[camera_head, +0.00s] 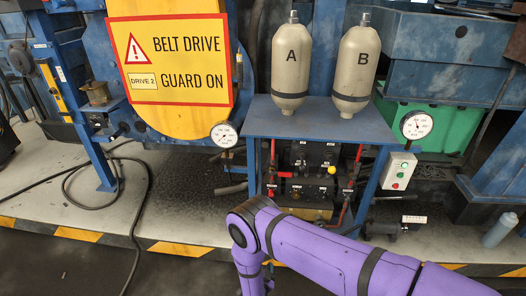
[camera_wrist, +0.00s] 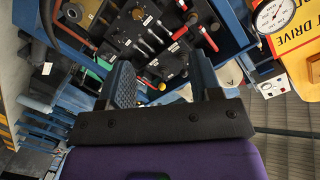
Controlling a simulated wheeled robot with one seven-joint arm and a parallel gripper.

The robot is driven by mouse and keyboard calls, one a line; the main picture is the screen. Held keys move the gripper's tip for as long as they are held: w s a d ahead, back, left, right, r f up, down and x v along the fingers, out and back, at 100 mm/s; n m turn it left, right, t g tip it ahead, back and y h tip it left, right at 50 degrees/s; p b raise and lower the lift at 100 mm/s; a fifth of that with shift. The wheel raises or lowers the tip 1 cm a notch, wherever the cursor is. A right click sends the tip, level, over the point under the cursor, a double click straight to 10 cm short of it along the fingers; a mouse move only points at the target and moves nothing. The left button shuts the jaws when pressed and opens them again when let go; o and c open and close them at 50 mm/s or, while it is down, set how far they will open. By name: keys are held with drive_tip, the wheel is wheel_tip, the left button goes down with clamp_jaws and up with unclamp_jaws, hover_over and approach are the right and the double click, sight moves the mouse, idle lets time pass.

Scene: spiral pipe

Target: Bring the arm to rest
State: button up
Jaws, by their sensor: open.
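My purple arm (camera_head: 320,254) reaches in from the lower right of the head view and bends at an elbow below the blue bench. Past the elbow it drops out of the bottom of that view, so my gripper is not seen there. In the wrist view my gripper (camera_wrist: 162,82) shows two blue fingers set apart behind a dark bar. Nothing is held between them. Beyond them lies a dark valve panel (camera_wrist: 165,42) with red and black handles, seen at a tilt. I cannot tell the exact distance to it.
Two bottles, A (camera_head: 291,65) and B (camera_head: 356,68), stand on the blue bench (camera_head: 315,121). Gauges (camera_head: 224,134) and a button box (camera_head: 398,171) flank it. A belt guard sign (camera_head: 171,60) is left. A black hose (camera_head: 140,205) lies on the floor.

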drive_tip(key=w+a+r+g+y, duration=0.1)
drive_tip(key=w+a+r+g, duration=0.1)
drive_tip(key=w+r, duration=0.8)
drive_tip(key=w+a+r+g+y, duration=0.15)
drive_tip(key=w+r, duration=0.45)
drive_tip(key=r, duration=0.8)
drive_tip(key=w+d+r+n+g+y, duration=0.15)
drive_tip(key=d+r, duration=0.25)
drive_tip(key=r, duration=1)
drive_tip(key=d+r+n+g, duration=0.15)
drive_tip(key=d+r, duration=0.25)
drive_tip(key=r, duration=1)
drive_tip(key=s+d+r+n+g, duration=0.2)
drive_tip(key=s+d+r+n, duration=0.1)
drive_tip(key=s+d+r, duration=1.25)
drive_tip(key=s+d+r+g, duration=0.1)
drive_tip(key=s+d+r, duration=0.1)
drive_tip(key=s, duration=0.7)
drive_tip(key=s+d+r+n+g+h, duration=0.1)
drive_tip(key=s+d, duration=0.4)
drive_tip(key=s, duration=0.4)
drive_tip(key=s+d+r+n+g+h, duration=0.1)
drive_tip(key=s+d+r, duration=0.1)
drive_tip(key=s, duration=0.7)
drive_tip(key=shift+d+r, duration=0.3)
drive_tip(key=shift+d, duration=0.6)
